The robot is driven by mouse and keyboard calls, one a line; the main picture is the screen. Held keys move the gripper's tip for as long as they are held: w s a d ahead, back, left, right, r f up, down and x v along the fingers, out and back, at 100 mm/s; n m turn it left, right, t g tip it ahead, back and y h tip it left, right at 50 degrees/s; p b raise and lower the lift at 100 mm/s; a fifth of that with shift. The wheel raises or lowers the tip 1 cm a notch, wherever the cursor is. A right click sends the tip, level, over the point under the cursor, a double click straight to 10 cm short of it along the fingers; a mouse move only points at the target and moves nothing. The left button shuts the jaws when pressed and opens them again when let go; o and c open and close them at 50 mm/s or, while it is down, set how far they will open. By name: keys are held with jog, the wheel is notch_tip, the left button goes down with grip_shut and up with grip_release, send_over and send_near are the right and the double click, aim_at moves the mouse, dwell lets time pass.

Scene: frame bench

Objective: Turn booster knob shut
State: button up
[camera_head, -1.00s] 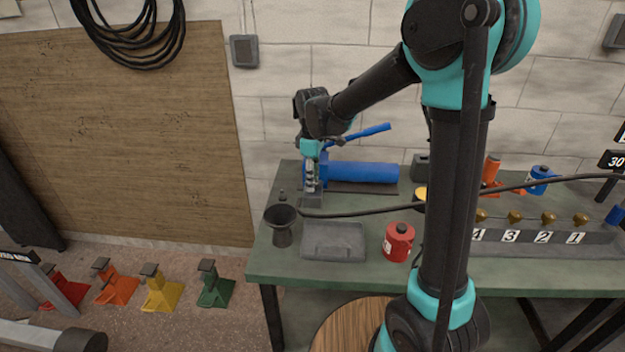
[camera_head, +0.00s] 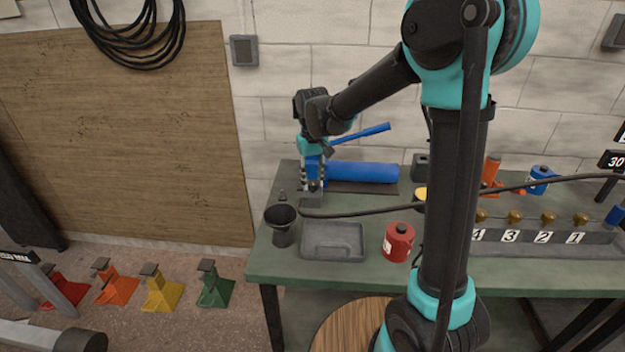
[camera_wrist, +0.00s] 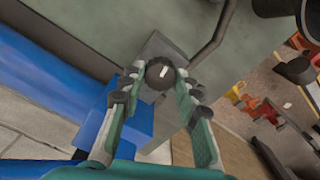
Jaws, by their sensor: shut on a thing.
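The booster is the blue cylinder unit (camera_head: 362,172) lying at the back left of the green bench, with a blue lever (camera_head: 362,133) rising to the right. My gripper (camera_head: 313,186) points down at its left end. In the wrist view, a round dark knob (camera_wrist: 160,73) with a white mark on top sits between the fingertips of my gripper (camera_wrist: 161,84). The fingers close around the knob from both sides. The knob stands on a grey block (camera_wrist: 152,50) beside the blue body (camera_wrist: 50,85). In the head view the gripper hides the knob.
A black funnel cup (camera_head: 281,224), a grey tray (camera_head: 333,240) and a red can (camera_head: 398,242) stand in front on the bench (camera_head: 350,270). A dark hose (camera_head: 370,211) runs from the grey block to the right. Several coloured jack stands (camera_head: 160,290) are on the floor at left.

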aim_at(313, 182)
jog(key=shift+m, duration=1.2)
jog(key=o, duration=1.2)
jog(key=shift+c, duration=0.2)
jog(key=shift+r, duration=0.1)
notch_tip(313, 182, up, 12)
